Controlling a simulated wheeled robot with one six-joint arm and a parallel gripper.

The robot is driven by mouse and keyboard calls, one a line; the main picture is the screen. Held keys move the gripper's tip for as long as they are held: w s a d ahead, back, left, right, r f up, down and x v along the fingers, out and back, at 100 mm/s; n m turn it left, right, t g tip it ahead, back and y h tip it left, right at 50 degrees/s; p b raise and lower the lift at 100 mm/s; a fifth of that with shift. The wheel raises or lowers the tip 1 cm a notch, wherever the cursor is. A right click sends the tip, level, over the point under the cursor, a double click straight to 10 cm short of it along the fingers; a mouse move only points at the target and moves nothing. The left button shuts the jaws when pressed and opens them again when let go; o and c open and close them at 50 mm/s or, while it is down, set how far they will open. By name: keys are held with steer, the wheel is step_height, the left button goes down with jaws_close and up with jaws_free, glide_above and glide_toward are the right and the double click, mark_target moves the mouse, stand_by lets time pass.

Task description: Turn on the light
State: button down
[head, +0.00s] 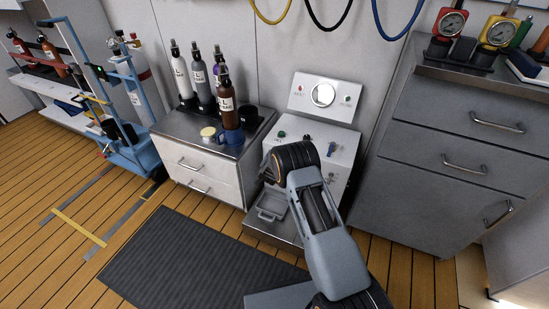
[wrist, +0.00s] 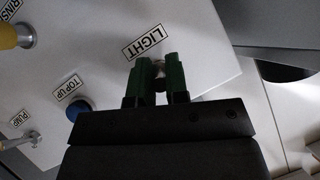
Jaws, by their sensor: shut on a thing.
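In the wrist view, the LIGHT label (wrist: 145,42) is on the panel face just beyond my fingertips. My gripper (wrist: 159,76) has green fingers and is shut on the small light switch (wrist: 159,70) below that label. Only a bit of the switch shows between the fingers, so its position cannot be told. In the head view, my arm hides the gripper's fingers and part of the panel.
A blue button (wrist: 77,110) marked TOPUP, a metal PUMP switch (wrist: 33,136) and a yellow RINSE knob (wrist: 24,36) are on the same panel. A dark mat (head: 190,262) lies on the floor.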

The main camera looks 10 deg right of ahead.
steer(key=shift+w+r+g+y+p, duration=0.1)
steer(key=shift+r+g+y+p, duration=0.9)
steer(key=shift+p, duration=2.15)
steer(key=shift+g+p, duration=0.3)
steer(key=shift+p, duration=0.25)
steer(key=shift+w+f+m+p, duration=0.15)
steer(key=shift+m+p, duration=0.15)
steer(key=shift+p, duration=0.95)
steer(key=c, duration=1.1)
jaws_free()
steer(key=shift+d+f+g, duration=0.1)
steer(key=shift+g, duration=0.2)
steer(key=shift+p+v, duration=1.3)
steer(key=shift+v, duration=5.65)
